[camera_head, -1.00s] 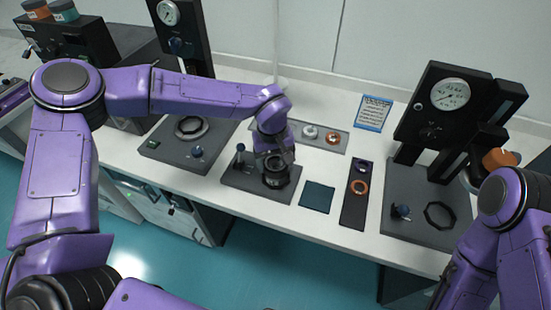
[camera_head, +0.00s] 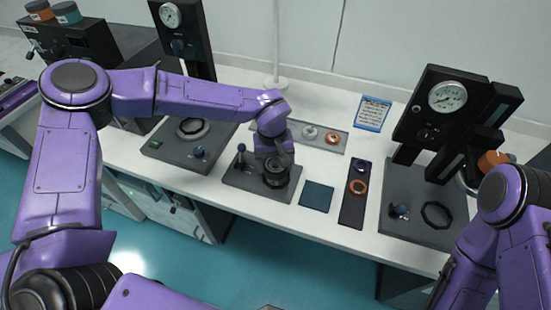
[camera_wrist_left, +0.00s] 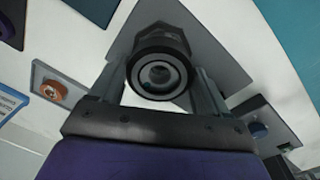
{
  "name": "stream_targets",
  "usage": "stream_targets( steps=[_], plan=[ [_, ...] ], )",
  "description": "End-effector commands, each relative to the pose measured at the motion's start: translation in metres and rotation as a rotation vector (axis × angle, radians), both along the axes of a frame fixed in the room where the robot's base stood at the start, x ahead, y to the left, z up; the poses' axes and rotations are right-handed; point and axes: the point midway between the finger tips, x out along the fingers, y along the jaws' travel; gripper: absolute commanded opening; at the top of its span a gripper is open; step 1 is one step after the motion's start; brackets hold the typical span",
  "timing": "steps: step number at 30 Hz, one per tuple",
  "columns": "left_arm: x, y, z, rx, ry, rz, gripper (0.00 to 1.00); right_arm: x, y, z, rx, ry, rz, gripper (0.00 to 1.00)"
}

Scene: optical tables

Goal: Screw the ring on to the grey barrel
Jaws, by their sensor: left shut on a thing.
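My left gripper (camera_wrist_left: 158,85) points down at the dark base plate (camera_head: 237,177); it also shows in the head view (camera_head: 273,165). Its two fingers stand on either side of a dark ring (camera_wrist_left: 138,80) and are shut on it. The ring sits around the top of the grey barrel (camera_wrist_left: 159,30), which stands on the plate. Seen from above, the ring has a pale inner circle with a dark opening. How far the thread is engaged cannot be seen.
A small knobbed post (camera_head: 241,152) stands on the plate left of the gripper. A teal mat (camera_head: 317,196) and a dark tray (camera_head: 352,212) with an orange ring (camera_head: 358,187) lie to the right. A grey tray (camera_head: 322,142) with small parts lies behind. Gauge stands (camera_head: 446,97) rise on both sides.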

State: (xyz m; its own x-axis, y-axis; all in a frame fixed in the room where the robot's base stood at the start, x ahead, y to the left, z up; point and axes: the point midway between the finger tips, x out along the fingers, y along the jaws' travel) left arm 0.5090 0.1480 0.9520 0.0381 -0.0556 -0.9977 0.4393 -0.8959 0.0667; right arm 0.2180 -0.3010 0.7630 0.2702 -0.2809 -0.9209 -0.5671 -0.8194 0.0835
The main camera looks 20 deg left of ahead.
Motion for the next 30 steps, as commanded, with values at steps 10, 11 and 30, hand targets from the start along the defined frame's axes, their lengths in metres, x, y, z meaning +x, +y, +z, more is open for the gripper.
stream_targets(
  steps=[10, 11, 30],
  plan=[
    [0.000, -0.001, 0.007, -0.001, 0.000, -0.207, 0.31, 0.000, 0.000, 0.042, 0.000, 0.000, 0.000, 1.00],
    [0.000, -0.001, 0.007, -0.001, 0.000, -0.226, 0.31, 0.000, 0.000, 0.045, 0.000, 0.000, 0.000, 1.00],
    [-0.001, -0.002, 0.001, -0.002, -0.002, -0.943, 0.31, 0.000, 0.000, 0.069, 0.000, 0.000, 0.000, 1.00]
  ],
)
